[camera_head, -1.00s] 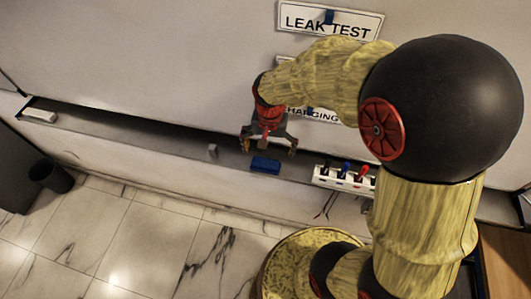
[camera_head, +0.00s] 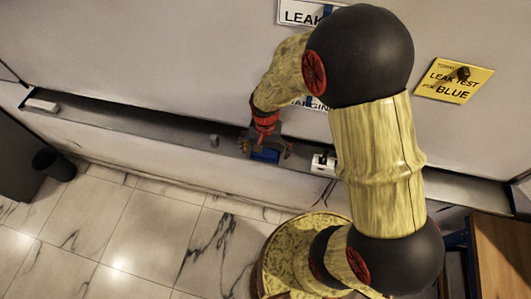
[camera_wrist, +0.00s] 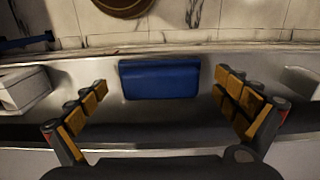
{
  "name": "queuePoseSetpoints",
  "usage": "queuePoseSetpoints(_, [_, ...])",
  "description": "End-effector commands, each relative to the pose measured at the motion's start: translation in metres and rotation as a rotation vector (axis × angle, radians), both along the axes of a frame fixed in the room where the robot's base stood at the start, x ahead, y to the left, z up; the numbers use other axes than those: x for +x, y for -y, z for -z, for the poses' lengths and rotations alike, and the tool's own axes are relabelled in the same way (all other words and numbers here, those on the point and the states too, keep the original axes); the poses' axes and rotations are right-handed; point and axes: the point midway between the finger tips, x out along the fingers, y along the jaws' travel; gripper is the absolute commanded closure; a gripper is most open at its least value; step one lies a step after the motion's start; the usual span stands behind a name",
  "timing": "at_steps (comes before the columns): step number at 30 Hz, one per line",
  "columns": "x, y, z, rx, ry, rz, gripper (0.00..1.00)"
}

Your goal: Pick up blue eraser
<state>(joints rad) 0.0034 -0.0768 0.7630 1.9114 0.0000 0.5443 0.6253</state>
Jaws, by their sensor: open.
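The blue eraser (camera_head: 264,155) lies on the narrow ledge along the wall. It also shows in the wrist view (camera_wrist: 160,79), near the ledge's outer edge. My gripper (camera_head: 266,151) is right over the eraser in the head view. In the wrist view my gripper (camera_wrist: 168,100) is open, with one finger to the left and one to the right of the eraser. Gaps show between the eraser and both fingers, and nothing is held. The head view shows the eraser partly covered by my gripper.
The ledge (camera_head: 170,128) is narrow, with the whiteboard wall behind it. A white marker holder (camera_head: 322,164) stands right of the eraser, partly behind my arm. A small grey block (camera_head: 214,141) is to the left. A white block (camera_head: 42,105) lies at the far left end.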

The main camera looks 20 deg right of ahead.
Motion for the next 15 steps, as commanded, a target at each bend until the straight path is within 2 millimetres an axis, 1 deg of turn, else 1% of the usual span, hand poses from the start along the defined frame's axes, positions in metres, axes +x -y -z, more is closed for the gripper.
queuePoseSetpoints(6, [0.0001, 0.0, 0.0002, 0.0, 0.0, 0.0, 0.01])
queuePoseSetpoints(15, [0.0001, -0.0001, 0.0, 0.0, 0.0, 0.0, 0.18])
